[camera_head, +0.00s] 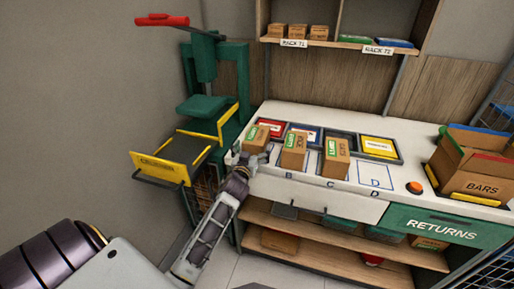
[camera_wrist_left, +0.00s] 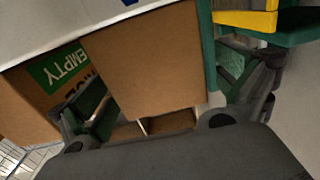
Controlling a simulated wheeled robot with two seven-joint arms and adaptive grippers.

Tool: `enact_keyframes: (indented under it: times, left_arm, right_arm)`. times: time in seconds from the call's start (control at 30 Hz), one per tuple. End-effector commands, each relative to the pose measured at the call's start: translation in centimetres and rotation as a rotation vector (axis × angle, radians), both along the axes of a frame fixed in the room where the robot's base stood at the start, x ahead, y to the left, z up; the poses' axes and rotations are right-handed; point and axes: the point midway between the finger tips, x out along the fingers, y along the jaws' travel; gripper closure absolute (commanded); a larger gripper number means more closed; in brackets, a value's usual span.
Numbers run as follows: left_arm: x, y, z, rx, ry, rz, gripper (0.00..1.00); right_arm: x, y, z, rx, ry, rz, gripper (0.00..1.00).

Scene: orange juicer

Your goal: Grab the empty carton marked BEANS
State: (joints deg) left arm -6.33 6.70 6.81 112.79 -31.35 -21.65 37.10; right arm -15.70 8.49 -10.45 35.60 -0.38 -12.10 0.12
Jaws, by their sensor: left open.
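Three brown cartons with green EMPTY labels stand on the white counter: a left one (camera_head: 255,139), a middle one (camera_head: 294,152) and a right one (camera_head: 335,160). The names under the labels are too small or cut off to read, so I cannot tell which is BEANS. My left gripper (camera_head: 249,158) is open at the front of the left carton. In the left wrist view, a plain brown carton face (camera_wrist_left: 150,60) shows between the open fingers of the left gripper (camera_wrist_left: 165,100). A green EMPTY label (camera_wrist_left: 62,68) shows left of it. My right gripper is out of view.
A green press (camera_head: 208,100) with a yellow-edged tray (camera_head: 172,160) stands close on the left. Dark trays with coloured cards (camera_head: 379,147) lie behind the cartons. An open BARS box (camera_head: 470,170) is at right. Marked square D (camera_head: 375,177) is bare.

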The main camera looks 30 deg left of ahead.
Motion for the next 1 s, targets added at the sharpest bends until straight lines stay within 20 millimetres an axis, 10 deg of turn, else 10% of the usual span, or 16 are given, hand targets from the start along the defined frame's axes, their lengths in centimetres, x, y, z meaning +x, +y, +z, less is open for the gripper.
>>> enact_keyframes:
  times: [1.0]
  left_arm:
    - [3.0, 0.8, 0.1, 0.001, 0.000, 0.000, 0.10]
  right_arm:
    - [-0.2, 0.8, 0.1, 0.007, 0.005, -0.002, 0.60]
